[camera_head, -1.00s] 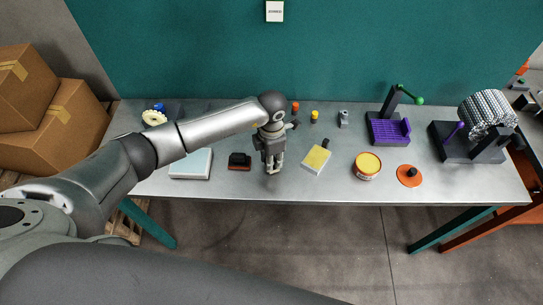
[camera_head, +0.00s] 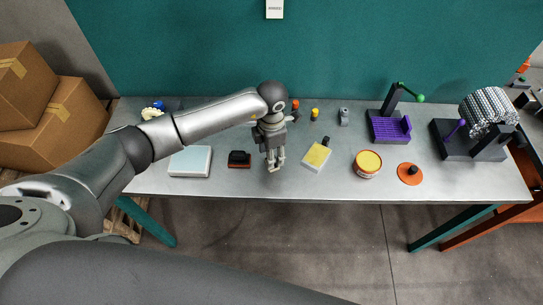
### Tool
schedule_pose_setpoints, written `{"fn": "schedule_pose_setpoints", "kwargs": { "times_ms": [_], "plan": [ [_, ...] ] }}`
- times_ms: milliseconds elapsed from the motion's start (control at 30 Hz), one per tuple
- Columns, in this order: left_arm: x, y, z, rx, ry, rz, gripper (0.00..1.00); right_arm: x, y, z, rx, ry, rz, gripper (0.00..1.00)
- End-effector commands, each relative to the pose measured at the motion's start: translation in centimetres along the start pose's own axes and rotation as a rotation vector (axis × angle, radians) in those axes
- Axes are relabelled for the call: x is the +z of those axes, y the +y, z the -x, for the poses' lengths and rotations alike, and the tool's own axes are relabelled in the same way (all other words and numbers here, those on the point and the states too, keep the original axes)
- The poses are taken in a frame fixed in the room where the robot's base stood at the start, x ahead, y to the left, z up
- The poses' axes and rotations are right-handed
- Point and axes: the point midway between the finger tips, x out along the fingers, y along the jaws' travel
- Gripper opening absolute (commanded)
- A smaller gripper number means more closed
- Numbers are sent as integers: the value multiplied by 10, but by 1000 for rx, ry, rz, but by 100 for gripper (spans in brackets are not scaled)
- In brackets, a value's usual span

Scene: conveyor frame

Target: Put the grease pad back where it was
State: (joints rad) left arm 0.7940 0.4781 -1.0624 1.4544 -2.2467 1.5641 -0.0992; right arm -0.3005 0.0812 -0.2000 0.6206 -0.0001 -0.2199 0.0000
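My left gripper (camera_head: 275,164) points down over the front middle of the table. Its two fingers look apart, and I see nothing between them. To its right lies a flat pad with a yellow top, pale sides and a dark handle (camera_head: 317,157), apparently the grease pad. To its left sits a small black block with a reddish base (camera_head: 239,160). The gripper appears apart from both. An open round tin with yellow contents (camera_head: 368,164) stands further right. My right gripper is not in view.
The metal table (camera_head: 340,188) also holds a pale box (camera_head: 190,161), an orange disc with a black knob (camera_head: 410,173), a purple tray fixture (camera_head: 389,127) and a chain-wrapped drum stand (camera_head: 487,111). Small red, yellow and grey parts stand behind the gripper. A teal wall closes the back.

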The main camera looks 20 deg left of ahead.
Motion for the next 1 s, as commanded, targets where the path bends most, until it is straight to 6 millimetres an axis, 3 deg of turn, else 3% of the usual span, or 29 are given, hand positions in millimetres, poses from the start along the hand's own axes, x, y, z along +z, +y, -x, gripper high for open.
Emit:
{"fn": "schedule_pose_setpoints", "kwargs": {
  "times_ms": [300, 433, 600, 1000],
  "plan": [
    [1, 1, 68, 4, -5, 0, 44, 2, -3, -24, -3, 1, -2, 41],
    [0, 1, 87, 2, -2, 0, 44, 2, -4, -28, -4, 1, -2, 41],
    [0, 0, 99, 0, 0, 0, 44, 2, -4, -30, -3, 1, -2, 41],
    [0, 0, 100, -1, 0, 0, 44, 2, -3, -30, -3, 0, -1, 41]
  ]
}}
